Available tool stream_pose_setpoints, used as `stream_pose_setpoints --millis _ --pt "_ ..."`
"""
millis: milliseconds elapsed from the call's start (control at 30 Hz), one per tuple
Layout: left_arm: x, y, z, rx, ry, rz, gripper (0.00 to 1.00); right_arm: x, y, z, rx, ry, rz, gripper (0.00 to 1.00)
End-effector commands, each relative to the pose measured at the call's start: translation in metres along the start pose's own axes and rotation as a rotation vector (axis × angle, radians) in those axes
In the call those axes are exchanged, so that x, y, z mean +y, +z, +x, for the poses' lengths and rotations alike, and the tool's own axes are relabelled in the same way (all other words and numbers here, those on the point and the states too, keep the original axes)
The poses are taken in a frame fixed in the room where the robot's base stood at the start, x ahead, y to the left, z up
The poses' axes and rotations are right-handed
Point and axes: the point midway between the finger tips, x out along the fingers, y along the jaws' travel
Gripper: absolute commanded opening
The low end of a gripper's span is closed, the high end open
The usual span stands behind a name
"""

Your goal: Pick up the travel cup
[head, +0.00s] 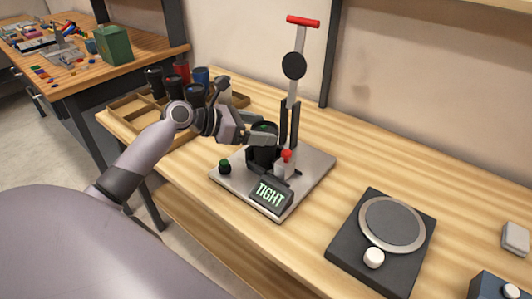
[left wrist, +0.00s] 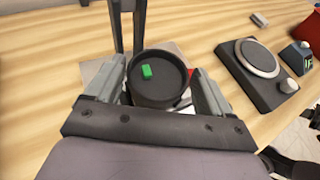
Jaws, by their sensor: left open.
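A dark travel cup (head: 263,157) stands upright in the press-like fixture (head: 230,190) on the workbench. In the left wrist view the cup (left wrist: 160,92) shows its round dark top, with a small green piece (left wrist: 147,72) on or inside it. My left gripper (head: 262,137) is open at the cup's upper part. In the left wrist view its fingers (left wrist: 159,88) stand on either side of the cup; whether they touch it I cannot tell. The fixture's display (head: 270,195) reads TIGHT. My right gripper is not in view.
The fixture's tall lever (head: 298,70) with a red handle rises just behind the cup. Several other cups (head: 196,94) stand in a wooden tray (head: 125,106) at left. A dark turntable-like device (head: 385,240) sits at right. Bench between them is clear.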

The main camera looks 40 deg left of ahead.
Motion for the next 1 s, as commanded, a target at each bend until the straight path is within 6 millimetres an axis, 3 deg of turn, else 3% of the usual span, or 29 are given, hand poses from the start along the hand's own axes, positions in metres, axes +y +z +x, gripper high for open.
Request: stream_pose_setpoints --millis 100,300,500,600,1000 --pt "0.002 -0.004 0.021 -0.002 -0.001 -0.001 0.82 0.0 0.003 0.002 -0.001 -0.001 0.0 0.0" --pt "0.002 -0.004 0.037 0.0 0.0 0.0 0.82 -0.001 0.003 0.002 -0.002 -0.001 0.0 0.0" --pt "0.001 -0.004 0.037 0.001 0.0 0.001 0.82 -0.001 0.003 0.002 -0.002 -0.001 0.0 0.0" --pt "0.001 -0.004 0.037 0.001 0.0 0.001 0.64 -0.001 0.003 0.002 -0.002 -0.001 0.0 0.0" --pt "0.002 -0.002 0.036 -0.001 0.0 0.001 0.63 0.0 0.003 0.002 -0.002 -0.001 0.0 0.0"
